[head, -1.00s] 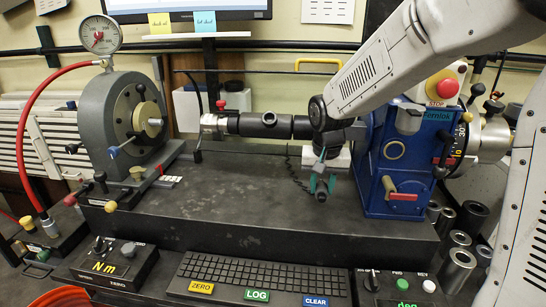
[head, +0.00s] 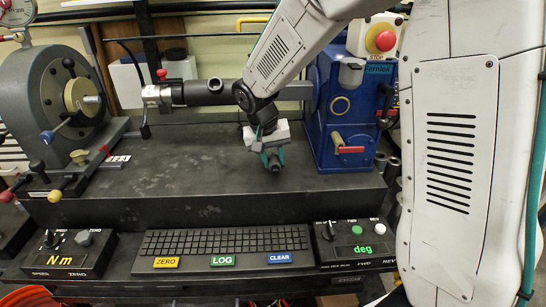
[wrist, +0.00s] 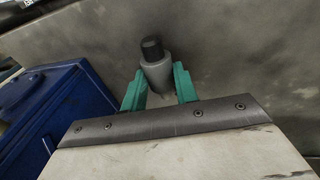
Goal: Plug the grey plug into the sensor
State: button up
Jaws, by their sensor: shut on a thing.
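The grey plug (wrist: 156,74), a grey cylinder with a dark tip, sits between the green fingers of my gripper (wrist: 159,88) in the wrist view. My gripper (head: 272,158) is shut on it. In the head view the plug (head: 274,166) shows small and dark, pointing down above the black bench top. What looks like the sensor (head: 205,92) is the dark horizontal cylinder in the shaft line, with a round opening on top. It is to the left of and behind my gripper, and the plug is apart from it. My arm hides part of the shaft line.
A blue gearbox (head: 345,115) with a red lever stands right of my gripper; its blue side (wrist: 60,105) shows in the wrist view. A grey round-faced machine (head: 60,100) stands at left. A keyboard (head: 225,240) lies in front. The middle of the bench top (head: 170,175) is clear.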

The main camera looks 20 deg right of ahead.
jog(key=shift+f, duration=0.6)
jog(key=o, duration=1.1)
jog(key=shift+c, duration=0.2)
